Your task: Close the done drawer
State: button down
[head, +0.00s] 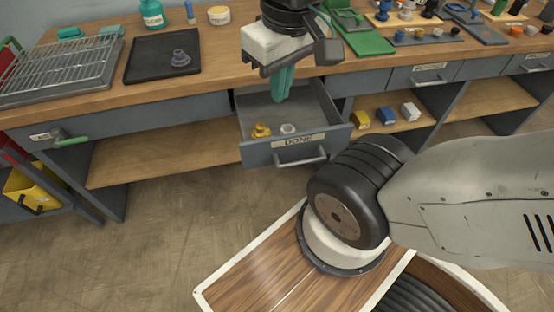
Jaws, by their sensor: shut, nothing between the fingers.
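The done drawer (318,148) stands pulled out from under the workbench, below the middle of the worktop. Its grey front carries a label reading DONE and a bar handle (301,160). Inside lie a yellow part (261,130) and a pale grey part (288,128), both near the drawer's front. My gripper (279,98) points down over the open drawer, behind those two parts. Its teal fingers are together and hold nothing. It is apart from the handle. I cannot tell whether the fingertips are below the drawer's rim.
The worktop (222,62) carries a black tray (162,56) with a grey part, a wire rack (62,72) and a green mat (362,38). Coloured blocks (386,116) sit on the shelf right of the drawer. Another drawer handle (70,141) is at left.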

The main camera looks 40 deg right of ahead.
aim_at(321, 130)
jog(key=u, duration=0.1)
jog(key=k, duration=0.75)
jog(key=z, duration=1)
